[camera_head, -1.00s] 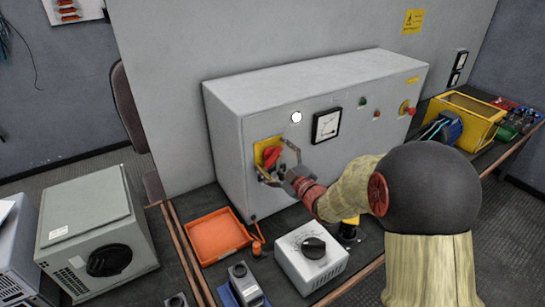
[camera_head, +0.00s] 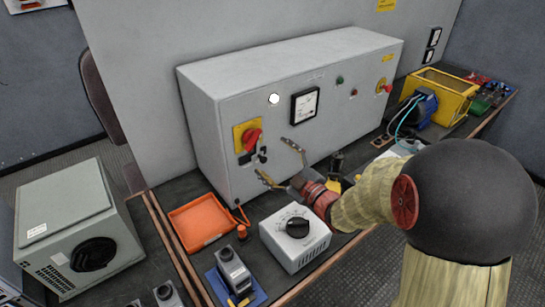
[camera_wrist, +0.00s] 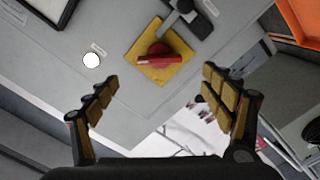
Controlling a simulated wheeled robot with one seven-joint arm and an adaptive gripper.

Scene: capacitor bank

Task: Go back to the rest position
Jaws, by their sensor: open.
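My gripper (camera_head: 277,162) is open and empty, in front of the grey capacitor cabinet (camera_head: 335,75). Both fingers also show in the wrist view (camera_wrist: 163,105), spread apart with nothing between them. The red rotary switch (camera_head: 252,138) on its yellow plate is on the left of the cabinet front, apart from the fingers. In the wrist view the switch's red handle (camera_wrist: 159,60) lies beyond the fingertips. A black latch-like part sits beside the switch.
An orange tray (camera_head: 201,224), a grey dial box (camera_head: 295,238) and a small blue-based device (camera_head: 235,275) stand on the bench before the cabinet. A yellow crate (camera_head: 445,92) is at the right. A grey unit (camera_head: 75,225) is at the left.

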